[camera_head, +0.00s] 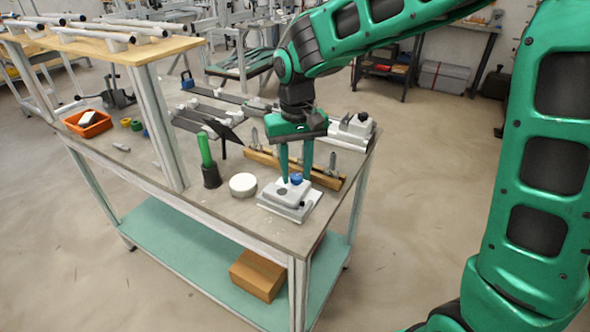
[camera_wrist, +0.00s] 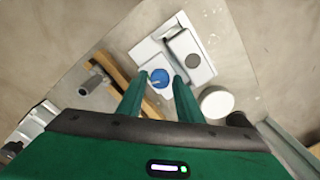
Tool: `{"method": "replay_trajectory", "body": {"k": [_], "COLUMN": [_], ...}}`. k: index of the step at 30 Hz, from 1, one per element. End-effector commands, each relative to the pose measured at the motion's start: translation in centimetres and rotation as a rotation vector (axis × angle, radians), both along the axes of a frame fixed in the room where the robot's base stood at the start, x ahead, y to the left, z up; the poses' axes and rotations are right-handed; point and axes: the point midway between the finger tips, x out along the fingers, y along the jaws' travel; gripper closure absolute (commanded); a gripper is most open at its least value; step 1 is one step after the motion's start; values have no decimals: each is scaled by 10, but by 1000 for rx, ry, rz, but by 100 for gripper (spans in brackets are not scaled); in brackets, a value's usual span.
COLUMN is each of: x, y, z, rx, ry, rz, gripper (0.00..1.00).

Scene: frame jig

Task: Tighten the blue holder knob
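The blue holder knob (camera_head: 297,179) sits on the pale grey holder (camera_head: 287,205) at the front right of the bench. It also shows in the wrist view (camera_wrist: 159,78), with a small pale lever or mark on it. My gripper (camera_head: 296,181) points down over the holder, one finger on each side of the knob. In the wrist view, narrow gaps show between the knob and my fingertips (camera_wrist: 161,76), so the gripper looks open and not clamped. I cannot tell the exact height of the fingertips against the knob.
A white round disc (camera_head: 243,184) and a dark cup with a green handle (camera_head: 207,152) stand left of the holder. A wooden rail with clamps (camera_head: 322,180) lies just behind it. Another pale fixture (camera_head: 351,128) stands at the back right. An orange bin (camera_head: 88,124) is far left.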

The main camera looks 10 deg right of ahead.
Motion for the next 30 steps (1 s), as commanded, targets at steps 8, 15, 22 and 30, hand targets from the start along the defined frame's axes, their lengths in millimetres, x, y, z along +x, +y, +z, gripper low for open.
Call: {"method": "replay_trajectory", "body": {"k": [8, 15, 22, 30], "x": [1, 2, 2, 2], "y": [0, 0, 0, 0], "z": [34, 78, 102, 107], "rx": [1, 1, 0, 0], "ry": [-4, -4, -1, 0], "rz": [0, -1, 0, 1], "gripper": [67, 67, 67, 67]}}
